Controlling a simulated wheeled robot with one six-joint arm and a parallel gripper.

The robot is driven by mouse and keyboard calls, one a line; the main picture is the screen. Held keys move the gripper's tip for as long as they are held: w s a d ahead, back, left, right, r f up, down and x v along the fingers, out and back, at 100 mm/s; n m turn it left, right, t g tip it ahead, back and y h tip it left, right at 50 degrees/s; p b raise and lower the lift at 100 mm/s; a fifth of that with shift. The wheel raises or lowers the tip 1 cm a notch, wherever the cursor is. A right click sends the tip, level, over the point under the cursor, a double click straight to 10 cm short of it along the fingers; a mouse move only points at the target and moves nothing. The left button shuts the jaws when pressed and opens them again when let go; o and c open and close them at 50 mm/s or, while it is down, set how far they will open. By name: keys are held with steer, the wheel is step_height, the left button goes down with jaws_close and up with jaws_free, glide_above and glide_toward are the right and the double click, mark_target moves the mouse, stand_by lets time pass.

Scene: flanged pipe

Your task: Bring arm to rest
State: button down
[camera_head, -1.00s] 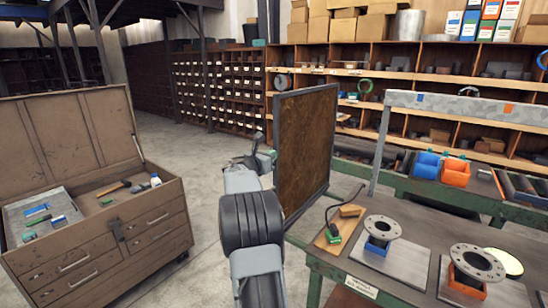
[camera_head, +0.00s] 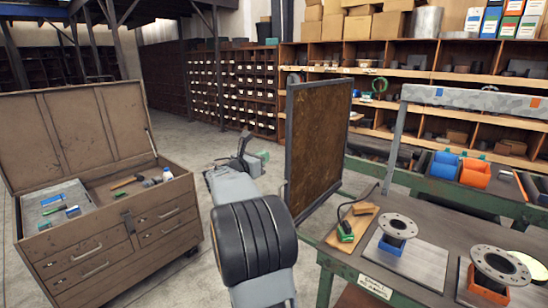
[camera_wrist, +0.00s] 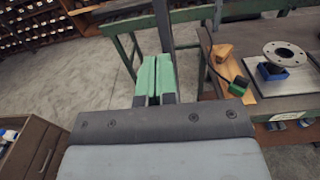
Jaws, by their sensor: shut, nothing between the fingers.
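My gripper (camera_wrist: 154,80) shows in the wrist view with its two green fingers shut together and nothing between them. In the head view my gripper (camera_head: 262,157) is partly hidden behind my arm, which reaches forward from the bottom centre. It is in free air between the open tool chest (camera_head: 105,225) on the left and the brown framed panel (camera_head: 318,140) on the right.
A green-framed workbench (camera_head: 345,268) on the right bears a flanged pipe (camera_head: 398,226) on a blue block and another flanged pipe (camera_head: 500,265) on an orange block. Blue bin (camera_head: 445,164) and orange bin (camera_head: 475,173) stand behind. Open concrete floor lies beyond the chest.

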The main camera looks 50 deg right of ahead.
steer(key=shift+a, duration=1.7)
steer(key=s+a+f+m+y, duration=0.3)
steer(key=a+f+m+y, duration=0.1)
steer(key=f+m, duration=0.25)
steer(key=s+a+f+m+y, duration=0.2)
steer(key=a+f+m+y, duration=0.25)
steer(key=f, duration=0.35)
steer(key=s+a+f+m+t+y, duration=0.1)
steer(key=s+a+m+y, duration=0.1)
steer(key=a, duration=0.7)
steer(key=s+a+f+m+t+y, duration=0.1)
steer(key=s+a+y, duration=0.3)
steer(key=a, duration=0.5)
steer(key=s+a+f+m+t+y, duration=0.1)
steer(key=s+a+f+m+y, duration=0.1)
steer(key=a, duration=0.7)
steer(key=shift+s+a+m+t+y, duration=0.2)
steer(key=shift+s+m+t+y, duration=0.2)
steer(key=shift+s+m+y, duration=0.45)
steer(key=shift+s+d, duration=0.15)
